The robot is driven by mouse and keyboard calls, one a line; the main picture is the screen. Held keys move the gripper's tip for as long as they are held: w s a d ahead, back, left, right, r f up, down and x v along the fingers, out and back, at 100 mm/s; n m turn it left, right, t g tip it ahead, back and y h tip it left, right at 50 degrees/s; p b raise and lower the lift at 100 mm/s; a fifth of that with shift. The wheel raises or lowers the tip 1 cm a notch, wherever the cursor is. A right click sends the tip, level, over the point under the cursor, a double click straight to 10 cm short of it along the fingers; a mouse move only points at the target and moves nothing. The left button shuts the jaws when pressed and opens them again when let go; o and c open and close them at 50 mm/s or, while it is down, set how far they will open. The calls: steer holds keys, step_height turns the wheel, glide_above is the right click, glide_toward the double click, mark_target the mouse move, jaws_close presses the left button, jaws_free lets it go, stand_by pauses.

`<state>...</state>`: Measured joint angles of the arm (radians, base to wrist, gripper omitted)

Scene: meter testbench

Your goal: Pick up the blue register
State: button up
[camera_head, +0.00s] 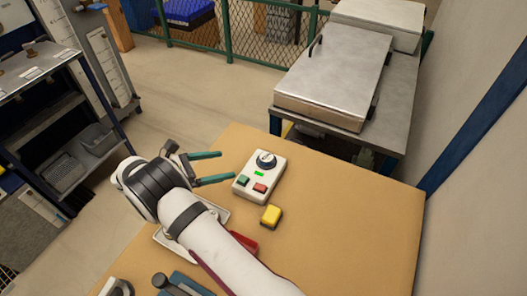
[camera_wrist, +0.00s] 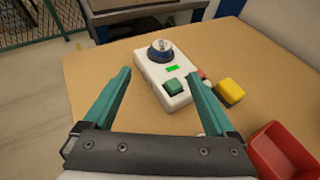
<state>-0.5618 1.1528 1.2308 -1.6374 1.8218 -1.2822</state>
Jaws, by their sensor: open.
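I cannot make out a clear blue register in either view. A blue-grey item (camera_head: 186,284) with a dark upright part lies at the bottom edge of the head view, partly cut off; I cannot tell what it is. My gripper (camera_head: 227,166) is open and empty, its two green fingers spread over the tan table, just left of the white control box. In the wrist view the fingers (camera_wrist: 159,76) point toward the white control box (camera_wrist: 160,68), which appears between and beyond them. My arm hides part of the table.
The white control box (camera_head: 245,184) has a dial, a green display, and green and red buttons. A yellow block (camera_head: 271,216) sits beside it. A red bin (camera_wrist: 278,150) and a pale tray (camera_head: 221,213) are near my arm. The table's right side (camera_head: 350,220) is clear.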

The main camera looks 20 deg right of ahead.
mark_target(263, 158)
steer(key=x, duration=1.4)
steer(key=shift+s+d+r, duration=0.15)
steer(key=shift+r, duration=0.05)
jaws_close()
steer(key=shift+r, duration=0.15)
